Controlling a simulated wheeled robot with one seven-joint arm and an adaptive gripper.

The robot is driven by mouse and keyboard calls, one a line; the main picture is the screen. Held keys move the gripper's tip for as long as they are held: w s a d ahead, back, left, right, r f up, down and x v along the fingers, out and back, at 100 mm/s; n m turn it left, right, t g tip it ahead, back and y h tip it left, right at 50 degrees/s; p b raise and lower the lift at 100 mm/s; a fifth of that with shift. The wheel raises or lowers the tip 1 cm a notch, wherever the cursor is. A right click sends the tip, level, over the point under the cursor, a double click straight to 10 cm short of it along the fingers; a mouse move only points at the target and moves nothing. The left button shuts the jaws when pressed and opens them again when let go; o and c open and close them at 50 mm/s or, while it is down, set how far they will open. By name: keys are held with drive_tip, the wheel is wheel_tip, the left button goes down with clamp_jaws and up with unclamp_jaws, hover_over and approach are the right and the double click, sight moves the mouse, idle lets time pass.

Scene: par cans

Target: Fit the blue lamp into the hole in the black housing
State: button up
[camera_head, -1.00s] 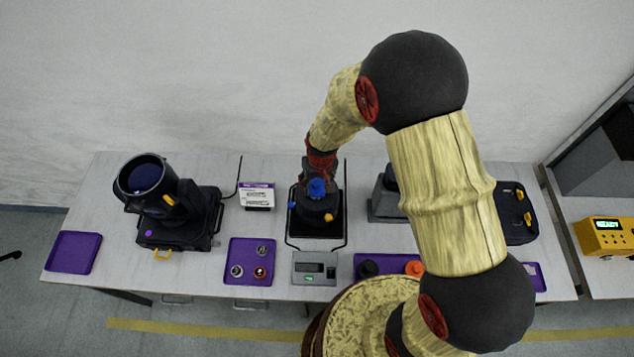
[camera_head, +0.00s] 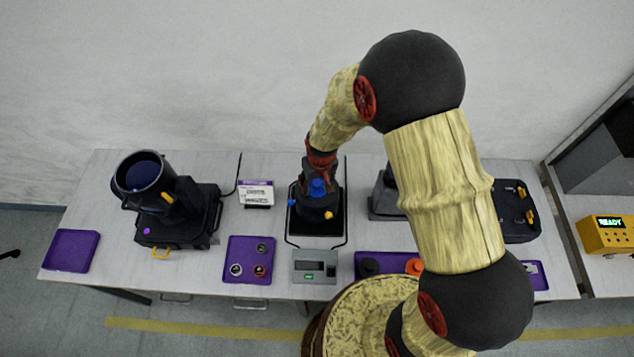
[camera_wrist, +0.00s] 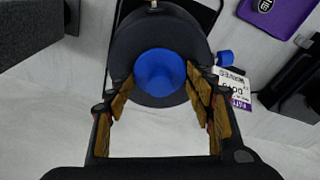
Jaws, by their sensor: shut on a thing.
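The blue lamp (camera_wrist: 160,72) is between my gripper's fingers in the wrist view, and it also shows in the head view (camera_head: 317,187). My gripper (camera_wrist: 160,84) is shut on it. The black housing (camera_wrist: 155,30) lies directly behind the lamp in the wrist view and surrounds it on most sides. In the head view the housing (camera_head: 314,212) stands below the lamp, with a blue knob on its left and a yellow one on its right. The lamp hides the hole, so I cannot tell how deep it sits.
A grey box with a display (camera_head: 315,267) stands in front of the housing. A purple tray with small parts (camera_head: 237,246) is to its front left. A large black stage light (camera_head: 180,225) stands further left. A white sign (camera_head: 256,194) stands beside the housing.

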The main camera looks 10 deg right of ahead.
drive_tip(key=o, duration=1.4)
wheel_tip(320, 180, up, 12)
drive_tip(key=s, duration=0.1)
drive_tip(key=shift+s+d, duration=0.15)
drive_tip(key=shift+s, duration=0.25)
drive_tip(key=shift+f, duration=0.1)
